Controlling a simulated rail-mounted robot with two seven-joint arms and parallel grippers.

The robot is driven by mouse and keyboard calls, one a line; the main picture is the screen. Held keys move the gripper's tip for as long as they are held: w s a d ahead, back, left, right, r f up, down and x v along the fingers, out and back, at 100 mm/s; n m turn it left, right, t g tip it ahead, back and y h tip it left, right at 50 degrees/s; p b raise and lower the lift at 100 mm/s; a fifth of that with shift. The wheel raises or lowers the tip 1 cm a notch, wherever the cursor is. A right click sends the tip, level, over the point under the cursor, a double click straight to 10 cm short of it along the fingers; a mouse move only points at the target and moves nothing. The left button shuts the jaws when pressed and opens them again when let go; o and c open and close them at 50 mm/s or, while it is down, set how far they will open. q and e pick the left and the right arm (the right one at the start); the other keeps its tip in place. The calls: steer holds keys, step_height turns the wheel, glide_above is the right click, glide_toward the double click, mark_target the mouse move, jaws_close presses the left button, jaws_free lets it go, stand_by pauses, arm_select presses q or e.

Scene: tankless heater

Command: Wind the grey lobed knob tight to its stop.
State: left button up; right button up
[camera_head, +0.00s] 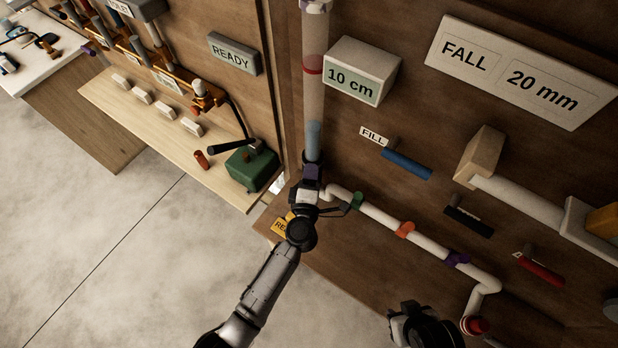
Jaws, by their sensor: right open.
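I cannot make out the grey lobed knob for certain. A grey rounded part (612,309) is cut off at the right edge, and I cannot tell whether it is the knob. My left gripper (311,176) is at the foot of the clear vertical tube (314,90), in front of the white pipe's left end. Its fingers are too small and covered to tell whether they are shut or hold anything. My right gripper (424,326) is open at the bottom edge, left of a dark red fitting (475,325) on the pipe, and apart from the panel.
The white pipe (382,217) carries green, orange and purple collars. Blue (407,164), black (469,221) and red (540,269) levers stick out from the panel. A green block (250,168) sits on the shelf (150,128) at left. The floor at lower left is clear.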

arm_select(q)
steer(key=c, duration=0.6)
steer(key=shift+r+p, duration=0.15)
steer(key=shift+p, duration=0.2)
steer(key=shift+c, duration=0.2)
steer(key=m+p, duration=0.4)
steer(key=m, duration=0.1)
steer(key=shift+r+p, duration=0.1)
steer(key=shift+p, duration=0.25)
steer(key=shift+m+p, duration=0.55)
steer(key=shift+m, duration=0.45)
steer(key=shift+f+m, duration=0.25)
steer(key=shift+m, duration=0.05)
